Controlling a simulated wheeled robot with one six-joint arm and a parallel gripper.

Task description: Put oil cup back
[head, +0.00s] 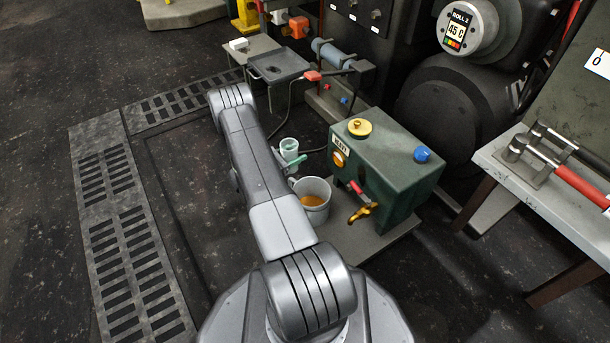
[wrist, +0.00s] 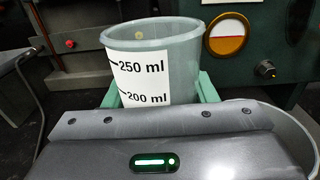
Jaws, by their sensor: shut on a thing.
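The oil cup (wrist: 188,65) is a translucent pale green cup with a white scale label reading 250 ml and 200 ml. My gripper (head: 293,161) is shut on it, with green fingers on both sides of the cup in the wrist view. The cup also shows in the head view (head: 289,149), upright beside the green oil tank (head: 390,175). Its lower part is hidden by my gripper in the wrist view. I cannot tell whether its bottom touches anything.
A grey bucket (head: 313,196) with amber liquid stands close by, below the tank's brass tap (head: 362,212). A dark tray (head: 278,66) lies on a bench farther back. A white bench (head: 545,180) with red-handled tools is at the right. Floor at the left is clear.

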